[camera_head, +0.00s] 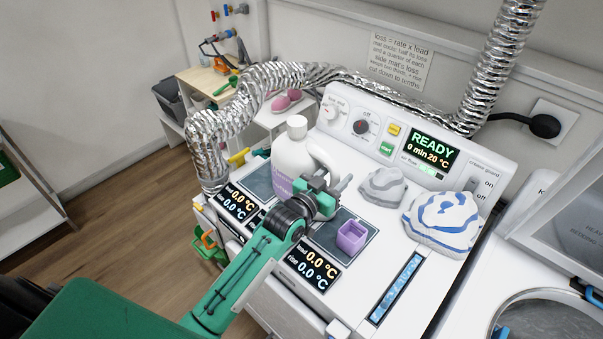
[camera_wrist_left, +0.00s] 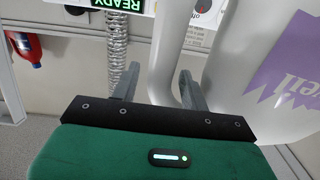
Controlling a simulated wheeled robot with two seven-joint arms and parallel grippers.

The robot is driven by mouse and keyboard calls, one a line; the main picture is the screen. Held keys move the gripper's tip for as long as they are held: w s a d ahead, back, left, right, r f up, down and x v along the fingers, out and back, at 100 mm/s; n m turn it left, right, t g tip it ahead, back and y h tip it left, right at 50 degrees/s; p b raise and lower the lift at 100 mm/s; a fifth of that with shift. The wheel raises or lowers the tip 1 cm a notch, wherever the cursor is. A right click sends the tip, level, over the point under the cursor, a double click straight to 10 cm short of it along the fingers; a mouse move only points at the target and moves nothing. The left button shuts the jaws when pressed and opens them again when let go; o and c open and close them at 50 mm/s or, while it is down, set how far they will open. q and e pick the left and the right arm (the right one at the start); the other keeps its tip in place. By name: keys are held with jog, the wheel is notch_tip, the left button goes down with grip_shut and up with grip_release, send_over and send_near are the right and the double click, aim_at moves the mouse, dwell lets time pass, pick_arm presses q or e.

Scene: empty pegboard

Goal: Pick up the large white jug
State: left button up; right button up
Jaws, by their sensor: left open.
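The large white jug (camera_head: 291,158), with a white cap and a purple label, stands upright on the left dark pad of the white machine. Its handle (camera_head: 323,156) faces right. My left gripper (camera_head: 335,176) is at the handle side of the jug, open. In the left wrist view the jug's body (camera_wrist_left: 255,105) fills the right side. There the handle (camera_wrist_left: 164,60) runs down between the two spread fingers (camera_wrist_left: 159,88); I cannot tell whether either finger touches it. My left gripper hides the jug's lower right part in the head view. My right gripper is not in view.
A grey stone-like lump (camera_head: 382,187) and a blue-and-white striped lump (camera_head: 442,222) lie to the right. A silver foil duct (camera_head: 262,80) arches behind the jug. The control panel (camera_head: 345,112) stands behind.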

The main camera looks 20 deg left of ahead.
pick_arm(q)
grip_shut()
jog(key=shift+r, duration=0.1)
dwell(0.3)
